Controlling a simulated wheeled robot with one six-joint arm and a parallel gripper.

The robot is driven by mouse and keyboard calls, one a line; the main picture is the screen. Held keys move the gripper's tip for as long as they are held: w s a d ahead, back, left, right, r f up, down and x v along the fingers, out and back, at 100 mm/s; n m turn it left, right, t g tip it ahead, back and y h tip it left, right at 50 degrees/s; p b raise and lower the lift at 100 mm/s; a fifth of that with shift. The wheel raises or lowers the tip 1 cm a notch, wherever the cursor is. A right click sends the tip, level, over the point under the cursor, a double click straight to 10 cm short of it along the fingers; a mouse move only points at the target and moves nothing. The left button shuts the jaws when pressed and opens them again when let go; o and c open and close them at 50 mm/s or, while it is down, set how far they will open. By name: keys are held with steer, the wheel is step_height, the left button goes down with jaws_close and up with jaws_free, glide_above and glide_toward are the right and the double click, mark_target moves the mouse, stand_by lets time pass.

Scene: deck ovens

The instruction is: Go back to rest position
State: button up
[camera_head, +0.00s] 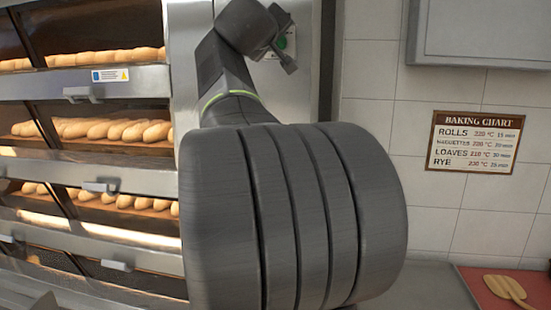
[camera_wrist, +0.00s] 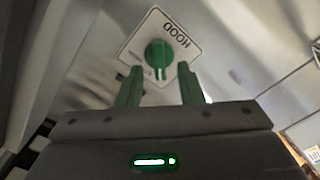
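My gripper shows in the wrist view (camera_wrist: 162,86) with its two fingers apart and nothing between their tips. A green round knob (camera_wrist: 158,54) on a white plate marked HOOD lies just beyond the fingertips. The fingers look clear of the knob, though the exact gap is hard to judge. In the head view my gripper (camera_head: 283,38) is at the top centre, in front of the steel oven side panel. A bit of green from the knob (camera_head: 281,43) shows beside it. My large grey arm links hide much of the middle.
The deck oven (camera_head: 140,82) on the left has several decks of bread behind glass doors with handles. A baking chart (camera_head: 474,142) hangs on the tiled wall at right, below a grey cabinet (camera_head: 480,30). Wooden scoops (camera_head: 508,290) lie on a red board at lower right.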

steer(key=shift+w+d+m, duration=0.2)
steer(key=shift+w+m, duration=0.3)
steer(key=shift+w, duration=0.35)
steer(key=shift+r+n, duration=0.1)
steer(key=shift+n, duration=0.2)
